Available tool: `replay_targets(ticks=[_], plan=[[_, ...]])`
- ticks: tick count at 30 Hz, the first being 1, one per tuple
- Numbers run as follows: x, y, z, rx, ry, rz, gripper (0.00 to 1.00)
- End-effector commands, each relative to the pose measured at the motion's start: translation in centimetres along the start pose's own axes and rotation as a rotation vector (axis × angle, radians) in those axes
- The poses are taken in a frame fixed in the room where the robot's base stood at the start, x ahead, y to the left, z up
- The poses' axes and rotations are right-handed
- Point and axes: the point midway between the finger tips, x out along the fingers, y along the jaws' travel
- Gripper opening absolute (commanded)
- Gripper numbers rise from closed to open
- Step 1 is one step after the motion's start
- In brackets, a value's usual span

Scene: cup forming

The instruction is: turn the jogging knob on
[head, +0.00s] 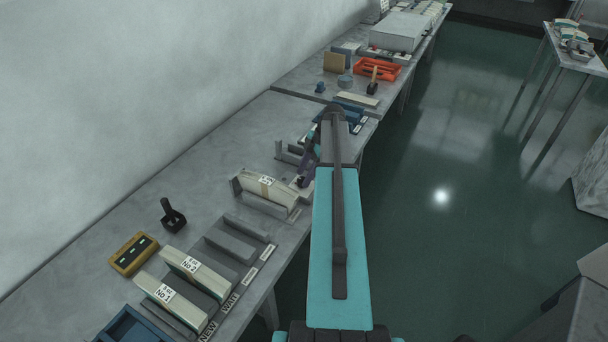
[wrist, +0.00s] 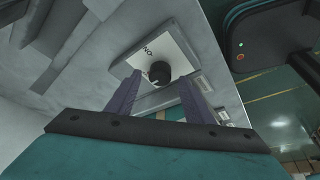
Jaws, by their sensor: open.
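The jogging knob (wrist: 159,73) is a round black knob on a white plate (wrist: 181,38) marked "ON" in the wrist view. My gripper (wrist: 160,82) is open, with one purple finger on each side of the knob. I cannot tell whether either finger touches it. In the head view my gripper (head: 307,168) is low over the bench, and my arm and gripper hide the knob.
A labelled pale block (head: 266,188) stands in a grey holder left of my gripper. More labelled blocks (head: 195,272), a yellow box with lit displays (head: 133,254) and a black upright handle (head: 173,216) are nearer. An orange tray (head: 377,69) lies farther back. Open floor is right.

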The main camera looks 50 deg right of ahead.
Motion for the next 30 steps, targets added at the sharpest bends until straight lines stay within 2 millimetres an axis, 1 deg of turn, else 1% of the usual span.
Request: replay_targets(ticks=[6,16,23,24,30], plan=[[0.99,-0.02,0.02,0.001,0.0,0.001,0.47],[1.12,-0.02,0.08,0.001,0.0,0.001,0.47],[1.1,-0.03,0.1,0.002,0.0,0.001,0.09],[1.1,-0.04,0.1,0.002,0.0,0.001,0.07],[1.14,-0.1,0.14,0.011,0.0,0.004,0.07]])
